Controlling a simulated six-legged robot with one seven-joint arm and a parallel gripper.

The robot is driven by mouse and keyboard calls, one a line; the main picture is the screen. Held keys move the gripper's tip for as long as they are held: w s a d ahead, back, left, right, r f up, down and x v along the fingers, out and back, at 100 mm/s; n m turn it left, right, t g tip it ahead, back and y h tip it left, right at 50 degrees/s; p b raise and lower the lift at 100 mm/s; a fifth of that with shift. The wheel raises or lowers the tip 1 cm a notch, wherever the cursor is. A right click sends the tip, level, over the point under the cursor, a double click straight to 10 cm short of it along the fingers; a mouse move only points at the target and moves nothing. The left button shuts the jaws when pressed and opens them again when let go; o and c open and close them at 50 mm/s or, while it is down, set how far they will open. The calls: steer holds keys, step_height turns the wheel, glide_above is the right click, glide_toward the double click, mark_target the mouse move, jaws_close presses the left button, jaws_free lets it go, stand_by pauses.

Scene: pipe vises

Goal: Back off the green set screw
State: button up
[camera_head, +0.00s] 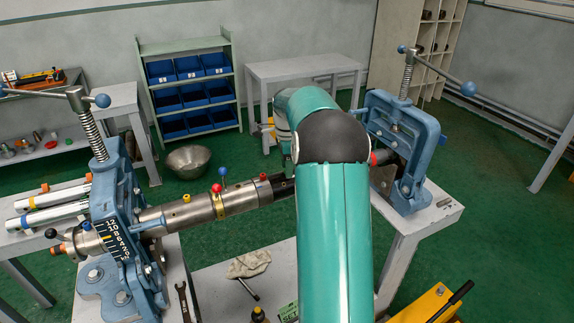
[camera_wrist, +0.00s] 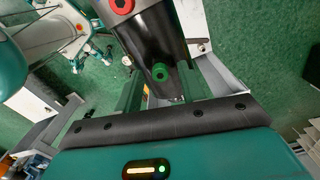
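The green set screw (camera_wrist: 160,72) shows in the wrist view as a round green head with a dark socket. It sits on the dark pipe (camera_wrist: 152,42). My gripper (camera_wrist: 160,84) is open, with one green finger on each side of the screw. The fingers look apart from the screw; I cannot tell how far they reach past it. In the head view my arm hides the gripper, the green screw and much of the dark pipe (camera_head: 283,187).
Two blue vises, left (camera_head: 118,225) and right (camera_head: 402,140), stand at the ends of the pipe run. A steel pipe section (camera_head: 190,212) carries coloured knobs. A rag (camera_head: 249,263), a wrench (camera_head: 183,300) and a yellow case (camera_head: 430,305) lie lower down.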

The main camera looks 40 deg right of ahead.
jaws_close()
